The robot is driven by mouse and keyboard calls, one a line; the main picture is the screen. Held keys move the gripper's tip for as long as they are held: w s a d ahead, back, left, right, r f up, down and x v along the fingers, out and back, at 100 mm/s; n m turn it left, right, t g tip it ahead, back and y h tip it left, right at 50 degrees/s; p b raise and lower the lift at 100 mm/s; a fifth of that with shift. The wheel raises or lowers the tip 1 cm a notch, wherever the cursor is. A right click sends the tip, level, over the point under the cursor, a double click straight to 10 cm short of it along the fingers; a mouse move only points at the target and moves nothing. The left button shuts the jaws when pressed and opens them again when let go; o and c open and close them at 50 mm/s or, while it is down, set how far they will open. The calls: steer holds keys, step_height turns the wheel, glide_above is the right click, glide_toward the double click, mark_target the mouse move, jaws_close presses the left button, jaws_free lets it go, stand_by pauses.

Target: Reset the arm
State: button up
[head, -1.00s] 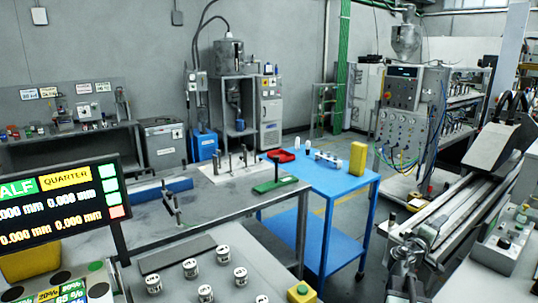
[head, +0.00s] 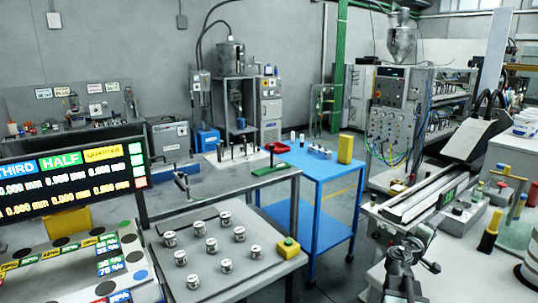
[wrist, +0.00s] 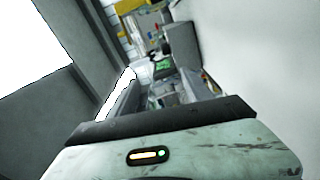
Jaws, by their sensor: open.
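My arm is folded low at the bottom right of the head view, and my gripper (head: 404,262) is at its dark end there. The jaws are open, and I see nothing between them. The gripper is small and dark against the machine behind it, so its fingertips are hard to make out. The wrist view looks out over a pale, worn casing with a small orange and green light, toward a tilted view of the room.
A grey tray (head: 192,256) with several white labelled cups stands left of my arm. A blue cart (head: 318,172) stands beyond. A long rail machine (head: 410,206) and a white bench (head: 470,262) are close on the right. A display screen (head: 75,182) stands at left.

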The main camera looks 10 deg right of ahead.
steer(key=w+a+m+y+p, duration=0.1)
steer(key=w+a+y+p, duration=0.2)
steer(key=a, duration=0.7)
steer(key=w+a+y+p, duration=0.1)
steer(key=w+a+p, duration=0.35)
steer(key=a, duration=0.55)
steer(key=s+a+f+m+g+y, duration=0.1)
steer(key=s+a+f+g+y, duration=0.2)
steer(key=a, duration=0.6)
steer(key=s+a+f+m+g+y+p, duration=0.1)
steer(key=s+a+f+g+y, duration=0.2)
steer(key=a, duration=0.6)
steer(key=s+a+f+m+g+y+p, duration=0.1)
steer(key=s+a+f+g+y, duration=0.1)
steer(key=s+a+f+y, duration=0.3)
steer(key=s+a+f, duration=0.3)
steer(key=s+a, duration=0.1)
steer(key=shift+a+g+y, duration=0.4)
